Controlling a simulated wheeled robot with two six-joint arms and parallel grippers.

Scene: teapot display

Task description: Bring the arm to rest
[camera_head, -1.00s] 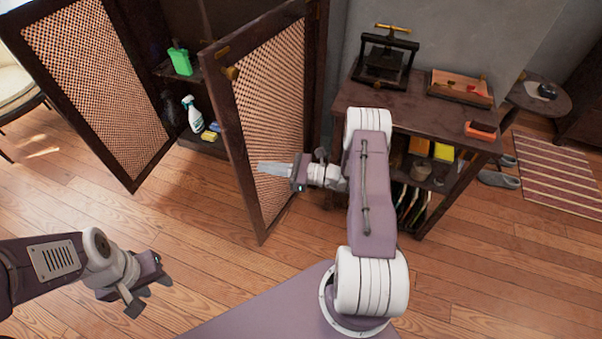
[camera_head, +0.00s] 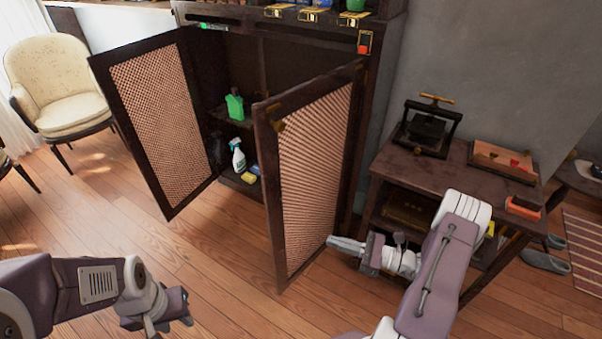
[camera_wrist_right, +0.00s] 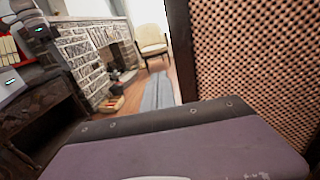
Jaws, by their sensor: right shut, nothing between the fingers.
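My right gripper (camera_head: 345,246) is shut and empty. In the head view it points left, beside the lower right edge of the right cabinet door (camera_head: 310,170); whether it touches the door cannot be told. In the right wrist view the grey fingers (camera_wrist_right: 158,92) are together, with the woven door panel (camera_wrist_right: 255,60) close on the right. My left gripper (camera_head: 172,312) is low at the left, over the floor and clear of the furniture. Its fingers are too small and turned away to tell open from shut.
The dark cabinet (camera_head: 310,30) stands open, its left door (camera_head: 155,120) swung out. A green bottle (camera_head: 235,106) and spray bottle (camera_head: 238,157) stand inside. A side table (camera_head: 430,171) is right of the cabinet. Wood floor (camera_head: 215,245) is free in front.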

